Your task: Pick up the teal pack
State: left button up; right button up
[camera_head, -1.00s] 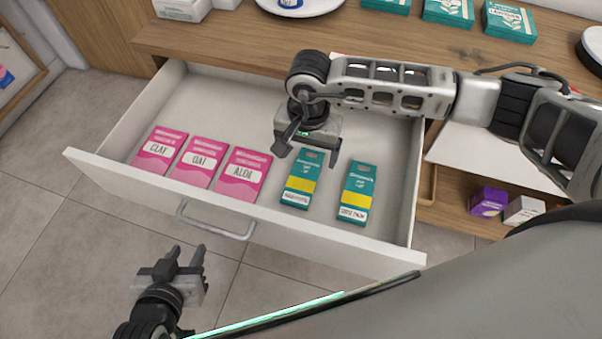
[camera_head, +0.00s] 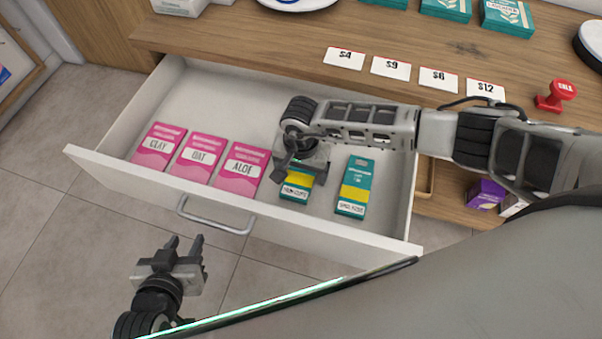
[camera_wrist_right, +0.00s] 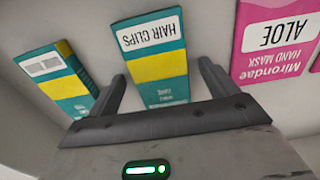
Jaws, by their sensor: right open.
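Two teal packs with yellow bands lie in the open drawer. The left one (camera_head: 294,190) is partly hidden under my right gripper (camera_head: 303,178); in the right wrist view this pack (camera_wrist_right: 158,66) is labelled HAIR CLIPS and lies between the open fingers (camera_wrist_right: 163,92). The other teal pack (camera_head: 355,187) lies to its right, clear of the gripper; it shows at the left of the wrist view (camera_wrist_right: 58,80). My right gripper is open and low over the hair clips pack. My left gripper (camera_head: 184,249) is open and empty in front of the drawer.
Pink packs CLAY (camera_head: 158,147), OAT (camera_head: 200,158) and ALOE (camera_head: 241,170) lie in the drawer's left half. The drawer front (camera_head: 130,178) and side walls surround the packs. Price cards (camera_head: 390,68) and a red stamp (camera_head: 556,95) are on the counter.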

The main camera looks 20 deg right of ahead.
jog(key=c, duration=1.1)
jog(key=shift+o, duration=0.2)
jog(key=shift+r, duration=0.1)
